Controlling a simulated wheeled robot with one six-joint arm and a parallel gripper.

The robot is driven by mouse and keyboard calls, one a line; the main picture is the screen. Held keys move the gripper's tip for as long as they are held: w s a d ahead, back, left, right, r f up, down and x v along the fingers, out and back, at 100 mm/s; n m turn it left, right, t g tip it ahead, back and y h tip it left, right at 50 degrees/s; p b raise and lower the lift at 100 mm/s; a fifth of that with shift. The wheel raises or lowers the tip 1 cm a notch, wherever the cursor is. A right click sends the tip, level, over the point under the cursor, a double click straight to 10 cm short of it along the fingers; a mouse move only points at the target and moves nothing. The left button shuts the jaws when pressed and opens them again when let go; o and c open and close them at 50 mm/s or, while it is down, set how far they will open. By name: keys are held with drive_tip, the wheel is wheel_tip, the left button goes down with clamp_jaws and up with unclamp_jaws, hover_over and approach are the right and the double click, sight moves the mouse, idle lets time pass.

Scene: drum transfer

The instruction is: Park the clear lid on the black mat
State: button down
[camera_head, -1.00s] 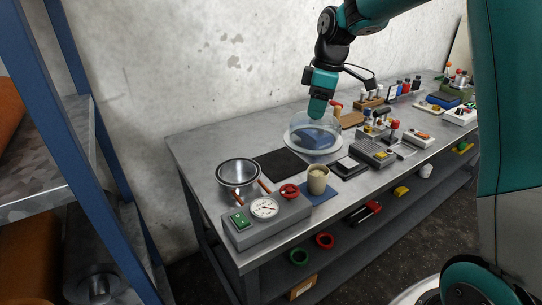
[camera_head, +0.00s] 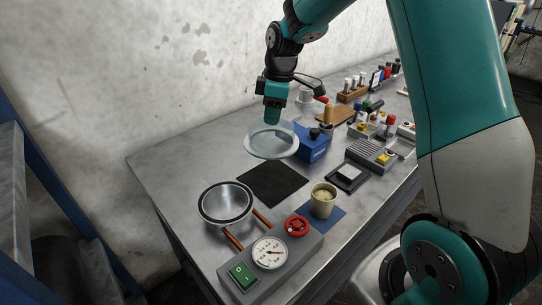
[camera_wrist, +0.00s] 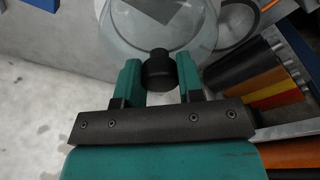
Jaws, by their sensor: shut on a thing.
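The clear lid (camera_head: 271,143) is a see-through dome with a pale rim, held up in the air in the head view. My gripper (camera_wrist: 159,75) is shut on the lid's dark knob, and the clear dome (camera_wrist: 122,28) shows beyond the fingers in the wrist view. The black mat (camera_head: 272,184) lies flat and bare on the grey bench, in front of and below the lid. The lid is apart from the mat. A blue block-like thing (camera_head: 313,146) stands on the bench just right of the lid, partly hidden behind it.
A metal bowl (camera_head: 226,203) stands left of the mat, behind a grey unit with a gauge (camera_head: 270,253) and red button (camera_head: 296,226). A beige cup (camera_head: 323,201) stands on a blue mat to the right. The bench's left back (camera_head: 190,158) is clear.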

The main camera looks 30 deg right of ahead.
wheel_tip(320, 180, down, 13)
drive_tip(key=shift+f+p, duration=0.15)
drive_tip(key=shift+p, duration=0.85)
drive_tip(key=shift+f, duration=0.1)
drive_tip(key=shift+f, duration=0.15)
drive_tip(key=c, duration=0.8)
unclamp_jaws()
drive_tip(key=shift+o, duration=0.2)
